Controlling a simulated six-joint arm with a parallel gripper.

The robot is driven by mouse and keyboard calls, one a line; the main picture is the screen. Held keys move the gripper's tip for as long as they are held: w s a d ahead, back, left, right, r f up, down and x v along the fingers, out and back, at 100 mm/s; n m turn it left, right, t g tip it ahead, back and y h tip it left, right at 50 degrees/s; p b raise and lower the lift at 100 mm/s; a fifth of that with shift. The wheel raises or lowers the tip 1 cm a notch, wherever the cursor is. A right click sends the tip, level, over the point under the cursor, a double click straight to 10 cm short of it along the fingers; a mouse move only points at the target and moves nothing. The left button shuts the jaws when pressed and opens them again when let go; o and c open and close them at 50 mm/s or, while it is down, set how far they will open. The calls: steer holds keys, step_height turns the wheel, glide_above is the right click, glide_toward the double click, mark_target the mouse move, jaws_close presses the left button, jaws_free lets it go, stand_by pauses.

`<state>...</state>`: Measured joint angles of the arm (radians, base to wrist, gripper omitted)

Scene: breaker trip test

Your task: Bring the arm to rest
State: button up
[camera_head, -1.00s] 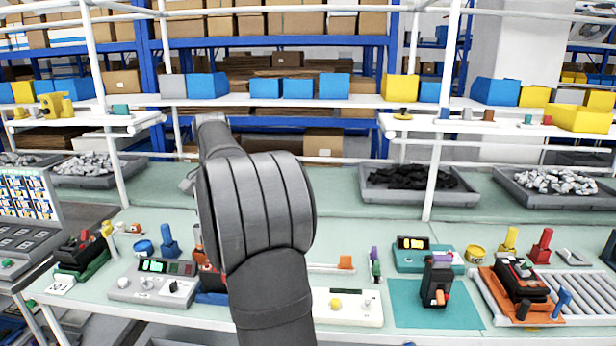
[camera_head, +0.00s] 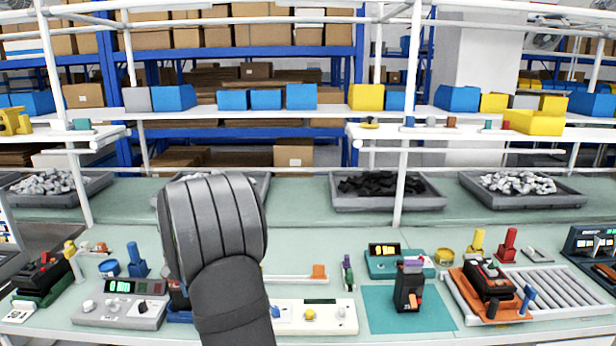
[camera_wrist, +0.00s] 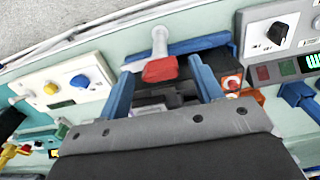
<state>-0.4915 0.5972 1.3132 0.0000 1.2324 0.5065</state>
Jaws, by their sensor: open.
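My arm rises from the bottom of the head view and hides my gripper there. In the wrist view my gripper (camera_wrist: 163,88) is open, its two blue fingers apart. A red-headed part with a white stem (camera_wrist: 160,68) shows between and beyond the fingers, near a blue fixture (camera_wrist: 190,46) and dark parts partly hidden by the gripper. I cannot tell any contact; nothing looks clamped. In the head view a black breaker (camera_head: 408,287) stands on a teal mat (camera_head: 378,312). Another dark device (camera_head: 488,280) sits on an orange plate (camera_head: 466,292).
A grey meter box (camera_head: 120,308) is left of my arm, a white panel with a yellow button (camera_head: 335,318) right of it. A teal instrument (camera_head: 400,262) and roller tray (camera_head: 555,290) lie further right. Grey bins (camera_head: 430,202) line the back; white posts (camera_head: 404,150) carry a shelf.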

steer(key=shift+f, duration=0.25)
step_height(320, 180, up, 17)
step_height(320, 180, down, 17)
steer(key=shift+f, duration=0.2)
steer(key=shift+r+n, duration=0.2)
steer(key=shift+n, duration=0.7)
steer(key=n, duration=1.1)
steer(key=shift+n, duration=2.3)
